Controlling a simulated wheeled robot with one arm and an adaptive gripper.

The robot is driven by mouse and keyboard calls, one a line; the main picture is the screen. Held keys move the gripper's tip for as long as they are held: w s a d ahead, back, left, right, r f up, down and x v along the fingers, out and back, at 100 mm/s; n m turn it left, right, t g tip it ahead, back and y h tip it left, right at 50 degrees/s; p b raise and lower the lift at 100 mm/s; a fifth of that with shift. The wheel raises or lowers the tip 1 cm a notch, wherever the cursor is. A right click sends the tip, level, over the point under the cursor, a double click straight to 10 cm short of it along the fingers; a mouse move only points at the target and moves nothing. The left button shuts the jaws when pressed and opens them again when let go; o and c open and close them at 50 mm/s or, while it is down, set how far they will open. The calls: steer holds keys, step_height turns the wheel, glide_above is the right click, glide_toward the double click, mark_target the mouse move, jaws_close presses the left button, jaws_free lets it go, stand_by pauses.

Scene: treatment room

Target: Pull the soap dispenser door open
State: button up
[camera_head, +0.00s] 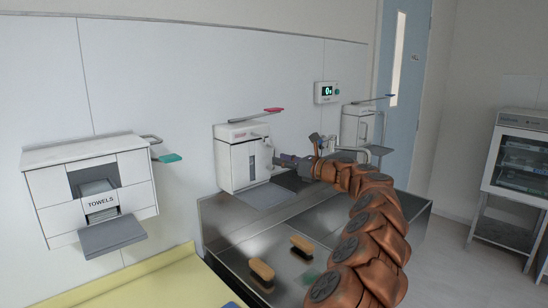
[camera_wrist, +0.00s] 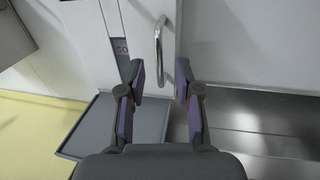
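The soap dispenser (camera_head: 238,168) is a white wall box with a dark window strip in its front and a red-tipped lever (camera_head: 273,110) above it. Its white door (camera_wrist: 148,15) looks shut. The door's upright silver handle (camera_wrist: 158,50) shows in the wrist view between the two fingers in the picture. My gripper (camera_wrist: 159,76) is open, its fingers apart on either side of the handle. I cannot tell whether they touch it.
A grey drip tray (camera_wrist: 90,125) juts out below the dispenser. Two brushes (camera_head: 262,270) lie in the steel sink (camera_head: 235,240). A towel dispenser (camera_head: 45,190) hangs at left, a second white dispenser (camera_head: 352,125) at right. A glass-fronted cabinet (camera_head: 522,160) stands far right.

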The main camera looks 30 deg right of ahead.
mark_target(256, 165)
steer(key=shift+p+x, duration=0.3)
steer(key=shift+x, duration=1.65)
steer(key=shift+r, duration=0.1)
steer(key=shift+c, duration=0.2)
jaws_close()
